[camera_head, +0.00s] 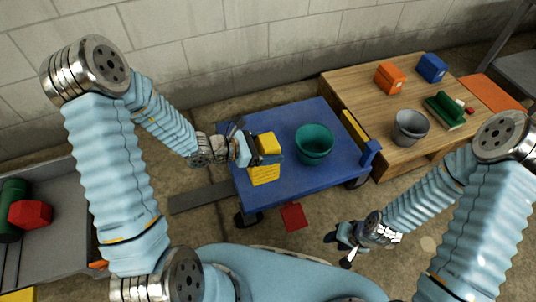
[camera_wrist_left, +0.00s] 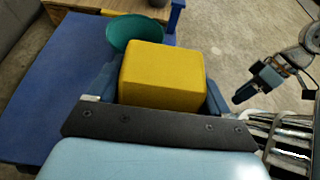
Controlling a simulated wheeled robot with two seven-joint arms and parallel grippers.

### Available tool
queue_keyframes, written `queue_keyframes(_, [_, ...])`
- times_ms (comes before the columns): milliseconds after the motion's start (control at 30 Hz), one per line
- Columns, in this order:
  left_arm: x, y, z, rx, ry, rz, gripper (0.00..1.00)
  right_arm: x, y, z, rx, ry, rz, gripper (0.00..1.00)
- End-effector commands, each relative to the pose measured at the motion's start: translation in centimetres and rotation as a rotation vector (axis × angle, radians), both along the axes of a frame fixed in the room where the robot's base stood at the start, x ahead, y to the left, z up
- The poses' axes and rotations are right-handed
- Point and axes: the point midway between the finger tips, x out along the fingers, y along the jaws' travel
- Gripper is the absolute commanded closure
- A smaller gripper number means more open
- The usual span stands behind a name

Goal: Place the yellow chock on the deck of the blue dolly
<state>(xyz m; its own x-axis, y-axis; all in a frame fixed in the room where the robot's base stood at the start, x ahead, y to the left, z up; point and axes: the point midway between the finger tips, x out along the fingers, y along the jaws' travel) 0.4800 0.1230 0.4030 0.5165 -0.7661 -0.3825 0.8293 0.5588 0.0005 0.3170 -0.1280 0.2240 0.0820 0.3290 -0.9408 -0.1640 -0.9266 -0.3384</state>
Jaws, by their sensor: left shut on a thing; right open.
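The yellow chock (camera_head: 264,175) is a yellow block held in my left gripper (camera_head: 266,158), over the left part of the blue dolly's deck (camera_head: 293,121). In the left wrist view the chock (camera_wrist_left: 162,75) sits between the two fingers of the left gripper (camera_wrist_left: 160,92), which are shut on its sides. The blue deck (camera_wrist_left: 50,85) lies below and to the left there. I cannot tell whether the chock's underside touches the deck. My right gripper (camera_head: 345,245) is open and empty, low in front of the dolly.
A green bowl (camera_head: 314,142) stands on the deck right of the chock. A wooden table (camera_head: 350,87) behind right holds a grey bucket (camera_head: 411,127) and orange and blue blocks. A red piece (camera_head: 293,216) lies on the floor. A grey tray (camera_head: 55,245) is at left.

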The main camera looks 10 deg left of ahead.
Motion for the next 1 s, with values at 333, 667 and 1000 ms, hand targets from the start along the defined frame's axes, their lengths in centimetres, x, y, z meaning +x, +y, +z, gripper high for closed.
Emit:
queue_keyframes(333, [3.1, 0.9, -4.1, -0.001, -0.001, 0.001, 0.89, 0.0, 0.1, -0.7, 0.002, 0.001, 0.001, 0.57])
queue_keyframes(667, [3.5, 1.0, -7.4, -0.001, -0.001, 0.001, 0.89, -0.1, 0.1, -1.2, 0.004, 0.003, 0.001, 0.57])
queue_keyframes(1000, [3.4, 1.0, -7.8, 0.0, 0.0, 0.001, 0.18, -0.1, 0.2, -1.6, 0.005, 0.004, 0.003, 0.57])
